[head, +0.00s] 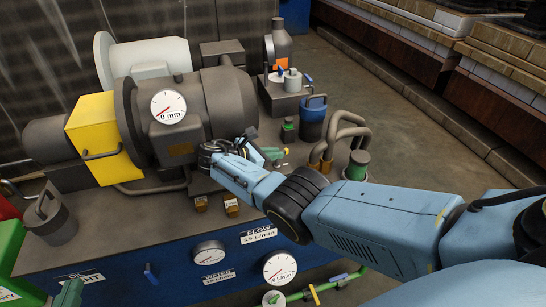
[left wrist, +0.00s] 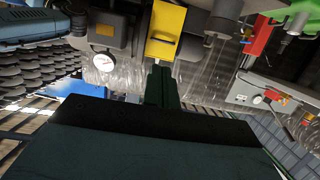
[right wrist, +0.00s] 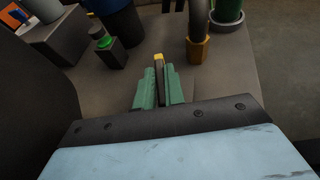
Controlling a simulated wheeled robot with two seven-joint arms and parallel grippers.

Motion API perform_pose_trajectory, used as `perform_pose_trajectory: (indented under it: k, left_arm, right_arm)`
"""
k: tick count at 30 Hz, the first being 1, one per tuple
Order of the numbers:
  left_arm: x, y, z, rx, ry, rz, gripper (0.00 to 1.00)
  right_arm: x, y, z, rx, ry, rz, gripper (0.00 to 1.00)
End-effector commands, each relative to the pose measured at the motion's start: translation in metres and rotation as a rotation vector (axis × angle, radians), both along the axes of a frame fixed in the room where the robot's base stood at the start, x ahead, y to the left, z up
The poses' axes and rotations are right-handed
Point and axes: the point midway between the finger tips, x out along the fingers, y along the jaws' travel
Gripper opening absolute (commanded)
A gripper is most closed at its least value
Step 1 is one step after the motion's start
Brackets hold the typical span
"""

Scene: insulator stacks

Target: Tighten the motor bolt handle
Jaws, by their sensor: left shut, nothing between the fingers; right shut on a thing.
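My right gripper (head: 272,154) reaches the machine base to the right of the large grey motor (head: 205,108). In the right wrist view its green fingers (right wrist: 158,90) are shut on a thin dark bar with a yellow tip, which looks like the bolt handle (right wrist: 159,64). In the head view the handle is mostly hidden by the gripper. My left gripper (head: 70,293) shows only as dark green fingertips at the lower left edge. In the left wrist view its fingers (left wrist: 160,84) are shut and empty, below the yellow box (left wrist: 166,30) in the picture.
Two small brass blocks (head: 232,207) sit on the base's front edge. Bent brown pipes (head: 345,135) and a green-topped fitting (head: 357,163) stand right of the right gripper. Gauges (head: 280,268) line the blue front panel. A grey bucket (head: 50,220) is at left. Open floor lies right.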

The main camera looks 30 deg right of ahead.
Motion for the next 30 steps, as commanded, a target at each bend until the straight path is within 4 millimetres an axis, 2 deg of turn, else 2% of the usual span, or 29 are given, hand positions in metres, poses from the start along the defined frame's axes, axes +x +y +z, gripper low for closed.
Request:
perform_pose_trajectory:
  k: [9,21,22,26,30]
  left_arm:
    - [0.005,-0.005,0.021,-0.036,-0.126,-0.01,0.0]
    - [0.005,-0.006,0.023,-0.038,-0.134,-0.009,0.0]
    - [0.005,-0.006,0.023,-0.038,-0.134,-0.009,0.0]
    - [0.005,-0.005,0.022,-0.038,-0.134,-0.008,0.0]
    - [0.005,-0.005,0.022,-0.038,-0.134,-0.008,0.0]
  right_arm:
    - [-0.001,-0.001,-0.001,0.001,0.002,-0.026,0.0]
    - [-0.001,-0.001,-0.001,0.001,0.003,-0.027,0.0]
    - [-0.001,-0.001,-0.001,0.001,0.003,-0.027,0.15]
    - [0.0,-0.001,-0.001,0.001,0.002,-0.026,0.32]
    - [0.0,0.0,0.0,0.0,0.001,-0.026,0.33]
